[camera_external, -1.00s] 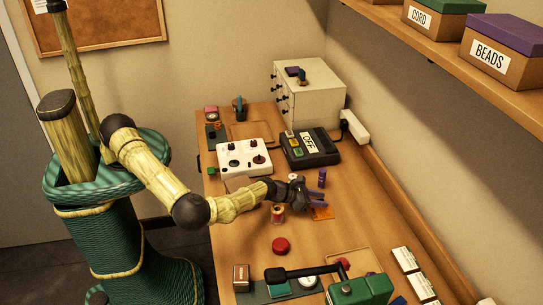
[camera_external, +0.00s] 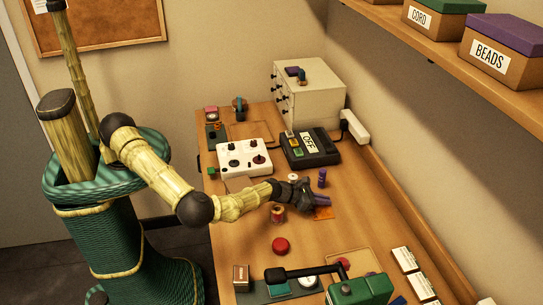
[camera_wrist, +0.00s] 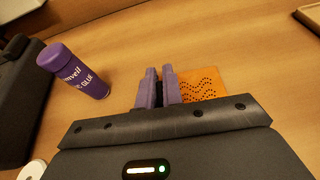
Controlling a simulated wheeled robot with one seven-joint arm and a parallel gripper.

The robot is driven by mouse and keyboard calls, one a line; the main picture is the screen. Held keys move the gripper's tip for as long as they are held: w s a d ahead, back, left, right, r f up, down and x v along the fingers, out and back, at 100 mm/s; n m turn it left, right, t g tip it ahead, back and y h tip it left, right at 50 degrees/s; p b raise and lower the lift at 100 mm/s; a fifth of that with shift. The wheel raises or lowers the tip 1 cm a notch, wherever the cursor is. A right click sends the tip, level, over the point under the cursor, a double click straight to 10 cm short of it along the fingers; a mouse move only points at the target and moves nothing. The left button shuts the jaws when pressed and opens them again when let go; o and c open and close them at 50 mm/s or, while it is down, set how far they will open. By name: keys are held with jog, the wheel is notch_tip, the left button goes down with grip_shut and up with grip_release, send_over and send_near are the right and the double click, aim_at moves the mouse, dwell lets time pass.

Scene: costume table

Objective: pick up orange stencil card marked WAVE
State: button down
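The orange stencil card (camera_wrist: 203,85) lies on the table with dark wavy rows of dots; no word is legible on it. In the outside view the card (camera_external: 323,213) is just below my gripper's fingertips. My gripper (camera_external: 322,201) points down and to the right. In the wrist view the purple fingers (camera_wrist: 160,88) are close together with a narrow dark gap. The right finger overlaps the card's left side. Whether anything is between the fingers is hidden.
A purple glue bottle (camera_wrist: 76,70) stands left of the fingers, also seen in the outside view (camera_external: 322,178). A thread spool (camera_external: 277,214) is beside the wrist. A red round thing (camera_external: 281,246) and a green-handled press (camera_external: 360,291) are nearer the front. Boxes of controls stand behind.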

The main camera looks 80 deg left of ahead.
notch_tip(320, 180, up, 10)
jog(key=shift+b, duration=1.1)
